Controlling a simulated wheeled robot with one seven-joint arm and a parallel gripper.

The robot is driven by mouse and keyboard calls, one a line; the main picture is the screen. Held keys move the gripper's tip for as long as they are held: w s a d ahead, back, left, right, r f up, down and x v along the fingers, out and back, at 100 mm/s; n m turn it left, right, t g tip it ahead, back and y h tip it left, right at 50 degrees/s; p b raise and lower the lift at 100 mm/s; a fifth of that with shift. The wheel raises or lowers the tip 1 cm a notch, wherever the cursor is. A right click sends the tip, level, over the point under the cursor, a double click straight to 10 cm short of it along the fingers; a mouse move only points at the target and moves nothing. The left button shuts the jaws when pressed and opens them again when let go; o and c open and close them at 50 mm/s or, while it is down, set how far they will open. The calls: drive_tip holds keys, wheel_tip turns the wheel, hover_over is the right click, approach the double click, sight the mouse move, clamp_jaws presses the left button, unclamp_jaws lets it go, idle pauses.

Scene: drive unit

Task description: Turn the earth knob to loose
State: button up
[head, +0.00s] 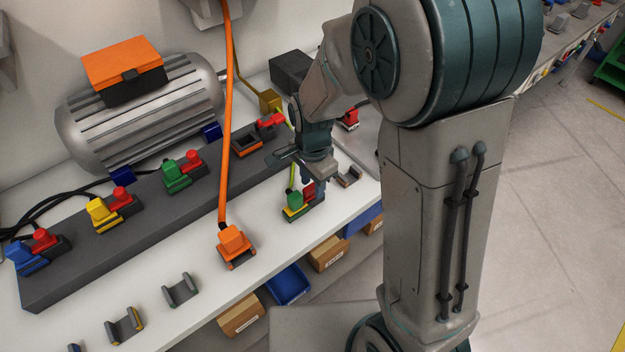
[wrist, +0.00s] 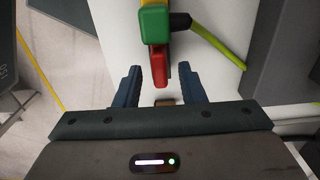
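A green and yellow plug (head: 296,203) with a yellow-green cable sits near the front edge of the white bench. A red knob (head: 309,189) stands on its far right side, partly hidden by my gripper (head: 311,183). In the wrist view the red knob (wrist: 159,66) lies between the fingertips of my gripper (wrist: 160,72), below the green plug (wrist: 154,20). The fingers are open, with a gap on both sides of the knob. No marking for tight or loose can be read.
A long dark block (head: 150,215) carries blue, yellow and green plugs with red knobs, and an orange-edged socket (head: 247,143). An orange plug (head: 235,243) with a hanging orange cable (head: 226,120) stands left of my gripper. A motor (head: 150,105) lies behind. Empty holders (head: 181,290) line the front.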

clamp_jaws()
drive_tip(key=shift+n, duration=0.3)
drive_tip(key=n+b, duration=0.1)
drive_tip(key=n, duration=0.2)
drive_tip(key=shift+w+b, duration=0.1)
drive_tip(key=shift+b, duration=0.2)
drive_tip(key=n+b, duration=0.1)
drive_tip(key=n, duration=0.4)
drive_tip(key=shift+a, duration=0.15)
drive_tip(key=n+b, duration=0.1)
drive_tip(key=n, duration=0.3)
drive_tip(key=shift+a, duration=0.1)
drive_tip(key=shift+a+n, duration=0.1)
drive_tip(key=shift+n, duration=2.4)
